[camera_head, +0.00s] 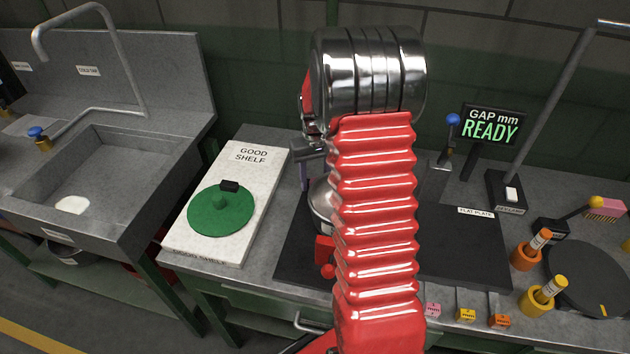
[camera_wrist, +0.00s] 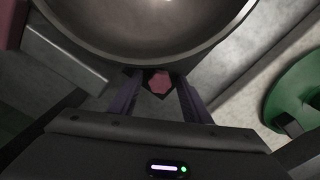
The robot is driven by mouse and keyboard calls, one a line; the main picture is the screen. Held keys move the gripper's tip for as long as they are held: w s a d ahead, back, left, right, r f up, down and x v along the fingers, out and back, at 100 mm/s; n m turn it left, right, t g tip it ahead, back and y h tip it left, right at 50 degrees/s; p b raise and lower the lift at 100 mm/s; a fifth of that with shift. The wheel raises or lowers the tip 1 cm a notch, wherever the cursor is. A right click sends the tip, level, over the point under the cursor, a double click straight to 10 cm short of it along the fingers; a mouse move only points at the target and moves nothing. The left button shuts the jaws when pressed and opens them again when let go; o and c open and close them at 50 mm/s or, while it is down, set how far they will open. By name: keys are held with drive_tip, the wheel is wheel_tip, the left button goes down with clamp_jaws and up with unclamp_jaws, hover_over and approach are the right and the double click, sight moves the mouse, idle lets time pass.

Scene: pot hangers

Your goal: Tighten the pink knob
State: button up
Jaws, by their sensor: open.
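In the wrist view a small dark-pink faceted knob (camera_wrist: 159,83) sits just under the rim of a round metal pot (camera_wrist: 150,50). My gripper (camera_wrist: 157,92) is open, with one dark finger on each side of the knob. I cannot tell whether either finger touches it. In the head view my gripper (camera_head: 304,184) points down beside the shiny pot (camera_head: 321,205), partly hidden by my red arm. The knob is hidden from the head view.
A white board marked GOOD SHELF (camera_head: 255,160) with a green lid (camera_head: 221,209) lies left of the dark flat plate (camera_head: 465,240). A sink (camera_head: 110,170) is farther left. A display (camera_head: 492,125) reads GAP mm READY. Orange (camera_head: 530,250) and yellow (camera_head: 543,296) cylinders stand right.

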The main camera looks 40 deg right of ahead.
drive_tip(key=n, duration=0.5)
drive_tip(key=shift+n, duration=0.4)
drive_tip(key=n, duration=0.6)
drive_tip(key=shift+c, duration=0.6)
clamp_jaws()
